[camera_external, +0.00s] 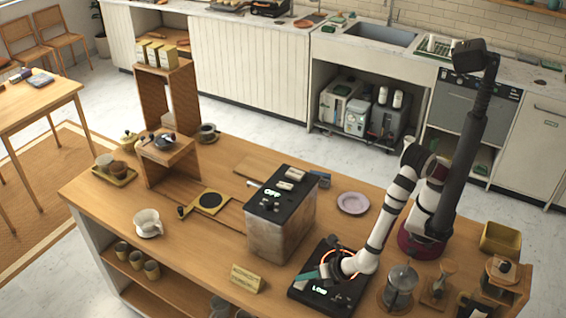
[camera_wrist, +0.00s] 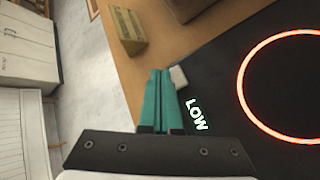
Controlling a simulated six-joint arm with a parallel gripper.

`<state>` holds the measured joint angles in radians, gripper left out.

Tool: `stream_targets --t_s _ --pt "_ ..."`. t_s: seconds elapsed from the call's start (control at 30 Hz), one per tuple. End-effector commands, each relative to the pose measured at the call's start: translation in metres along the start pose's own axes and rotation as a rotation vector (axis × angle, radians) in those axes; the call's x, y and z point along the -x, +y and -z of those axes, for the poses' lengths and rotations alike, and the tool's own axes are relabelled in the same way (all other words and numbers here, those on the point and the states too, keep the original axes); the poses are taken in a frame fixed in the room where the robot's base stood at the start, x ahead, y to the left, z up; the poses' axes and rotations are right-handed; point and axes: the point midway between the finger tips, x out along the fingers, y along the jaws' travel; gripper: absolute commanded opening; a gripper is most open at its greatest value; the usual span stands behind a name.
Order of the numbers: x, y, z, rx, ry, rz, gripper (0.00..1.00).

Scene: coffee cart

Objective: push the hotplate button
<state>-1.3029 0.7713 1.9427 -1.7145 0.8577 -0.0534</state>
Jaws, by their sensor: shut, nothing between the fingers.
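The hotplate (camera_external: 327,301) is a flat black slab near the front edge of the wooden counter, with a glowing orange ring and a lit "LOW" display. In the wrist view the hotplate (camera_wrist: 215,95) fills the right side, with the ring at the far right. A small pale square button (camera_wrist: 178,76) sits near its corner, just right of my fingertips. My gripper (camera_wrist: 160,72) is shut and empty, its teal fingers pressed together. In the external view my gripper (camera_external: 305,276) is low over the hotplate's left side. I cannot tell whether the fingers touch the button.
A dark-topped machine (camera_external: 282,210) reading "OFF" stands just behind and left of the hotplate. A small wooden sign (camera_external: 247,279) is to the left. A glass press (camera_external: 400,285) stands to the right. The counter's front edge is close.

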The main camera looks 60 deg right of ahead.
Motion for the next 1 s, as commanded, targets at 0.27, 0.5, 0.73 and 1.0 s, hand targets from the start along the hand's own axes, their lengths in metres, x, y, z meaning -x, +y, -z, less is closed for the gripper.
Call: stream_targets --t_s 0.27,0.5,0.73,1.0 --pt "0.005 0.004 -0.004 0.0 0.0 0.0 0.0" --pt "0.019 0.015 -0.014 -0.003 0.0 -0.002 0.0" --pt "0.041 0.031 -0.03 -0.002 0.0 -0.003 0.0" --pt "0.048 0.034 -0.035 0.0 0.0 0.0 0.0"
